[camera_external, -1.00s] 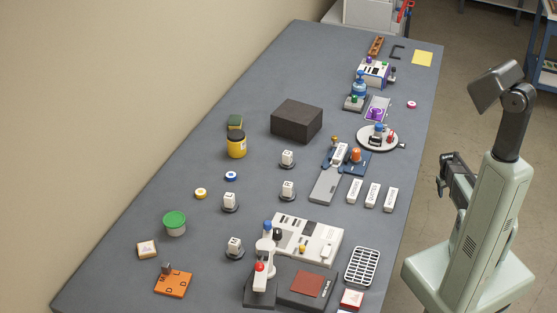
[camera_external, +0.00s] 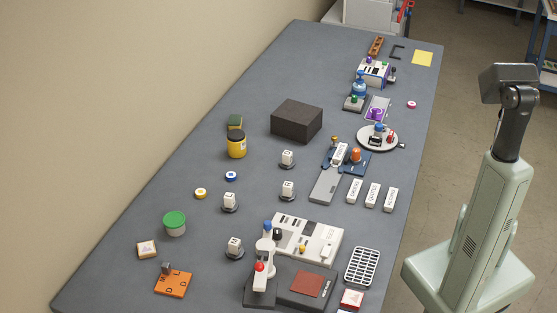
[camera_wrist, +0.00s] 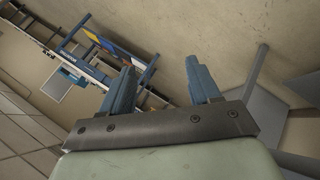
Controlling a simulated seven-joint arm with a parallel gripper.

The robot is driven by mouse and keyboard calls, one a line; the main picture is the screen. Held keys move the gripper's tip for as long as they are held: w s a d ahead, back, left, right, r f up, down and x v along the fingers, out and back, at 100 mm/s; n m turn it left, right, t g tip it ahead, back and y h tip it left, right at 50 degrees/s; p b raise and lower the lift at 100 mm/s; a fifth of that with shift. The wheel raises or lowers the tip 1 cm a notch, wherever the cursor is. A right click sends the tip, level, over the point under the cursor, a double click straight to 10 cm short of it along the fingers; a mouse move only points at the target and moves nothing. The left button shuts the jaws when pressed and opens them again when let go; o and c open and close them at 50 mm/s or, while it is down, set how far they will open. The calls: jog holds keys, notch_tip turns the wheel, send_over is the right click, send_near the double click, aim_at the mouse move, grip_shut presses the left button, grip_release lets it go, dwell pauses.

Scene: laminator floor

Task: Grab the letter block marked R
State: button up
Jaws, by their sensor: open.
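A dark box (camera_external: 297,121) stands beyond the blocks. A yellow jar (camera_external: 236,147) and a green-lidded tub (camera_external: 174,224) are at the left. A white machine (camera_external: 310,240) and a lever device (camera_external: 262,275) are in front.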

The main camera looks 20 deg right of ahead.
jog(key=w+a+r+n+y, duration=0.1)
jog(key=w+a+r, duration=0.1)
jog(key=w+a, duration=0.6)
jog(key=w+a+r+n+t+y, duration=0.1)
jog(key=w+a+r, duration=0.2)
jog(key=w+a, duration=0.5)
jog(key=w+a+r+n+t+y, duration=0.1)
jog(key=w+a, duration=0.8)
jog(key=a, duration=1.8)
jog(key=shift+a+r+n+y, duration=0.1)
jog(key=shift+r+n+y, duration=0.45)
jog(key=shift+r, duration=0.4)
jog(key=shift+n+y, duration=0.75)
jog(key=shift+y, duration=0.1)
jog(key=a, duration=0.5)
jog(key=w+a+r, duration=0.1)
jog(key=a, duration=1)
jog(key=shift+w+a+r, duration=0.2)
jog(key=shift+w+r, duration=0.1)
jog(key=s+a+r+n+y, duration=0.1)
jog(key=s+a+r+n, duration=0.1)
jog(key=a, duration=1.4)
notch_tip(320, 180, up, 5)
jog(key=n+g+y, duration=0.2)
jog(key=n+g, duration=0.2)
jog(key=n, duration=0.2)
send_over(288, 183)
jog(key=shift+a+f, duration=0.1)
jog(key=shift+f, duration=6.35)
